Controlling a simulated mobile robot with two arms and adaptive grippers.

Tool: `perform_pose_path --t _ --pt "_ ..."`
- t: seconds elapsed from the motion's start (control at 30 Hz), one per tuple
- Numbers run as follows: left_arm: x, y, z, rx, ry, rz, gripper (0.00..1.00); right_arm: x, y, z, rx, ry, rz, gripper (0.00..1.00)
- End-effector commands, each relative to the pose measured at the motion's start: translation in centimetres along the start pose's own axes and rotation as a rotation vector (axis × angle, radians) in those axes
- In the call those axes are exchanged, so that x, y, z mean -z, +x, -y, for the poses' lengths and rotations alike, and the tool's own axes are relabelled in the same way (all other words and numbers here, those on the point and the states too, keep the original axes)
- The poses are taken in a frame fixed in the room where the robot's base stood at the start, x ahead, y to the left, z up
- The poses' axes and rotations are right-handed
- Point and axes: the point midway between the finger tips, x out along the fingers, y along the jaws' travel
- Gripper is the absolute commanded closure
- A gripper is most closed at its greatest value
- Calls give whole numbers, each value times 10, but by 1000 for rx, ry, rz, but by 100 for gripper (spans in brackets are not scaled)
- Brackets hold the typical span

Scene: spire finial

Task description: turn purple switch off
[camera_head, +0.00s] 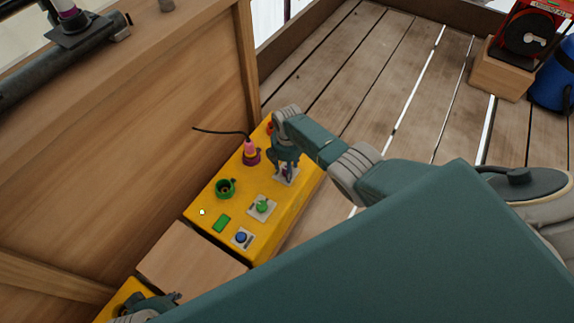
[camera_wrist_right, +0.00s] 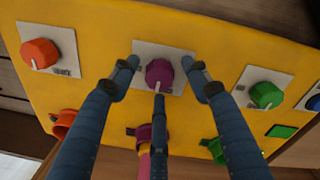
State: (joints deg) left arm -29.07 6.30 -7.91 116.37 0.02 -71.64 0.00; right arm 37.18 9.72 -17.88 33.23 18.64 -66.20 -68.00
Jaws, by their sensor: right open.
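The purple switch (camera_wrist_right: 159,74) is a round knob on a white plate on a yellow panel, with a small white pointer mark toward its lower edge in the right wrist view. My right gripper (camera_wrist_right: 160,78) is open, with two fingers on either side of the knob and a third below it. I cannot tell whether any finger touches it. In the head view my right gripper (camera_head: 286,168) is over the panel and mostly hides the switch. My left gripper (camera_head: 152,304) is at the bottom left, partly cut off, its opening unclear.
Neighbouring switches are orange (camera_wrist_right: 40,53), green (camera_wrist_right: 266,95) and blue (camera_head: 241,237). A pink plug (camera_head: 249,147) with a black cable sits in a purple socket, and a green socket (camera_head: 226,188) is open. A wooden wall (camera_head: 130,110) stands behind the yellow box (camera_head: 202,212).

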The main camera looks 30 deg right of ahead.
Motion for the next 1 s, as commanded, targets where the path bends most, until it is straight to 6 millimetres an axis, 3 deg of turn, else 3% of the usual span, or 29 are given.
perform_pose_path --t 0.27,0.7,1.0 --pt "-2 1 -1 -1 1 5 60 0 -22 -2 -4 0 -1 53" --pt "-4 1 -1 -1 1 7 60 0 -104 -1 -2 -1 -1 53" --pt "-4 1 -1 -1 1 7 60 0 -120 0 1 0 1 53"
